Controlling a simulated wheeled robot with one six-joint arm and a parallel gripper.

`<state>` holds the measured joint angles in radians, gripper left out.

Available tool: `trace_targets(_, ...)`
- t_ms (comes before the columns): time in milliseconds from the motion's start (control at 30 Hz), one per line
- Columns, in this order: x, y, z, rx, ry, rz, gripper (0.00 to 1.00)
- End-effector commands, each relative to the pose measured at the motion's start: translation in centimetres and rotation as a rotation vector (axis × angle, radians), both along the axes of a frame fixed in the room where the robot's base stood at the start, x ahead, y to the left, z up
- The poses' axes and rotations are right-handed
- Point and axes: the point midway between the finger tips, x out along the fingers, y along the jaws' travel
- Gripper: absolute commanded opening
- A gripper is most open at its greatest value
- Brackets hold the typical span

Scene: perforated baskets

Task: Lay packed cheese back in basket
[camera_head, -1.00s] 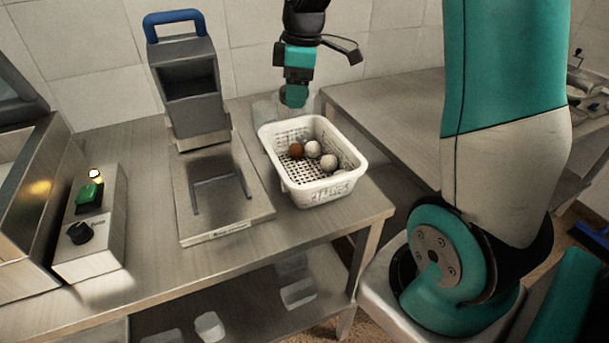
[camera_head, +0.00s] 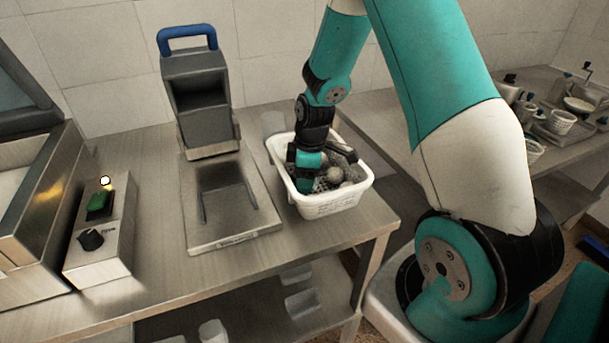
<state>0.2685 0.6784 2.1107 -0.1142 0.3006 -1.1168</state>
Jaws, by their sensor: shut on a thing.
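The white perforated basket (camera_head: 335,208) stands on the steel table near its right end. My gripper (camera_head: 306,184) points down inside the left part of the basket, below its rim. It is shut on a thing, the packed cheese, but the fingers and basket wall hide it. A pale round piece (camera_head: 334,174) lies in the basket just right of my gripper. Another pale piece (camera_head: 355,173) shows farther right, partly shaded. The brown round piece is hidden behind my gripper.
A grey device with a blue handle (camera_head: 187,41) stands left of the basket behind a flat metal plate (camera_head: 230,225). A control box with a green button (camera_head: 99,205) is farther left. The right table (camera_head: 480,100) holds small items.

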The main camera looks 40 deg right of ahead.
Motion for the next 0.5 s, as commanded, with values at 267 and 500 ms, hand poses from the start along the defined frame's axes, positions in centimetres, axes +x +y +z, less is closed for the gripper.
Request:
trace_targets(267, 0.03, 0.0, -0.3, 0.0, -0.001, 0.0, 0.33)
trace_targets(500, 0.02, 0.0, -0.52, 0.0, -0.001, 0.0, 0.72)
